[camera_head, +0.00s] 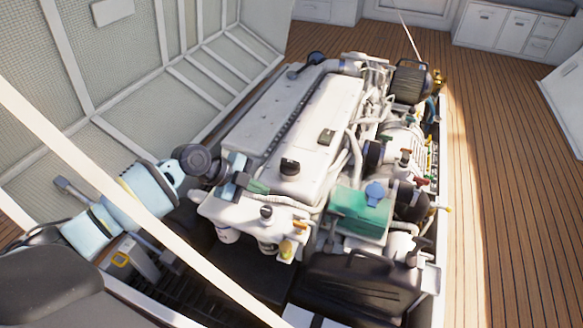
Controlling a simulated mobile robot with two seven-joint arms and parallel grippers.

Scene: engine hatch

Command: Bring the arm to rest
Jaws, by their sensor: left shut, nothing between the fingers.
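My left arm comes in from the left in light blue and dark sections. My left gripper (257,187) is at its end, over the near left part of the white engine (313,115). Its fingers are shut with nothing between them. From this view I cannot tell whether the fingertips touch the engine or hover just above it. My right gripper is not in view.
A pale diagonal bar (110,182) crosses in front of my left arm. The raised hatch panel (120,55) stands at left. A green box (360,212) and a black tank (355,285) sit near the engine. Wooden deck (510,180) lies clear at right; white cabinets (500,28) stand behind.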

